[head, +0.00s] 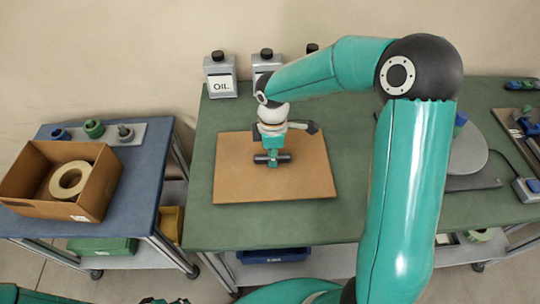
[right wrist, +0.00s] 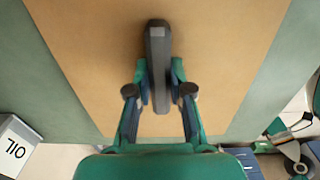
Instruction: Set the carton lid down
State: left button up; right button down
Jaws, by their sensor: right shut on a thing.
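The carton lid (head: 235,185) is a flat brown board with a dark bar handle (head: 263,159) on top. It lies level over the left part of the green table; I cannot tell whether it touches the top. My right gripper (head: 272,157) points down at its middle and is shut on the handle. In the right wrist view the fingers (right wrist: 159,92) hold the dark handle (right wrist: 157,50) from both sides above the brown lid (right wrist: 220,50). The open carton (head: 35,207) stands on the blue cart at left with a cream tape reel (head: 55,187) inside.
Grey oil cans (head: 220,78) stand along the back edge of the green table (head: 225,238), behind the lid. A grey rack (head: 118,141) with several small reels lies on the blue cart (head: 142,195). A gap separates cart and table. A grey round plate (head: 468,150) is right of my arm.

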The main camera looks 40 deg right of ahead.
jog(key=shift+f, duration=0.1)
jog(key=c, duration=1.1)
grip_release()
jog(key=shift+o, duration=0.2)
notch_tip(320, 180, up, 12)
